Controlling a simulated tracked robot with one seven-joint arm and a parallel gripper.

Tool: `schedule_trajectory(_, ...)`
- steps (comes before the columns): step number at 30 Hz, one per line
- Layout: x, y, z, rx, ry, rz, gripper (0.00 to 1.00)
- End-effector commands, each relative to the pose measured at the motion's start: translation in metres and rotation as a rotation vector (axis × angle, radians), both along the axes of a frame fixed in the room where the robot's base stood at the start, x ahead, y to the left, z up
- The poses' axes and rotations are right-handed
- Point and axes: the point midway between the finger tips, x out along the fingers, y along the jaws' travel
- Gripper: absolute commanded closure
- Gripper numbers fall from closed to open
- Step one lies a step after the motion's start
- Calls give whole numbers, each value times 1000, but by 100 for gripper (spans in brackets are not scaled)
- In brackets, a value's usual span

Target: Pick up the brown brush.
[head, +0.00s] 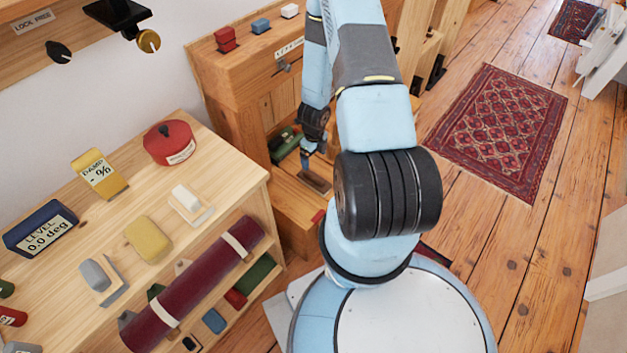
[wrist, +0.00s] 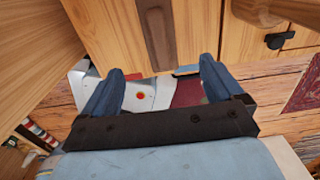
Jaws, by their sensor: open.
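The brown brush (head: 315,181) appears as a narrow dark brown piece lying on the lower wooden ledge of the bench in the head view. In the wrist view a long dark brown strip (wrist: 157,32), seemingly the same brush, lies on the pale wood and runs off the top edge. My gripper (head: 307,167) is above the ledge, close to the brush. In the wrist view my gripper (wrist: 161,66) is open and empty, with its two blue fingers apart. The strip lines up between them, beyond the tips. Touch cannot be told.
A green object (head: 285,144) sits in the bench opening beside my gripper. A shelf unit (head: 225,165) at left bears a red tape case (head: 170,142), a yellow meter (head: 99,173) and a maroon roll (head: 195,282). Open floor and a patterned rug (head: 498,130) lie at right.

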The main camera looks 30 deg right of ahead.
Motion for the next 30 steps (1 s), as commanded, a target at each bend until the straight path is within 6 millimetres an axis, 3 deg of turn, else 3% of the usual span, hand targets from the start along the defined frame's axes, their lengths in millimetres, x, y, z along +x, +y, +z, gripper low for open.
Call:
schedule_trajectory(15, -2, -5, -67, 1, 1, -12, 6)
schedule_trajectory(26, -2, -5, -87, 0, 0, -10, 6)
schedule_trajectory(30, -5, -4, -103, 1, 1, -10, 6)
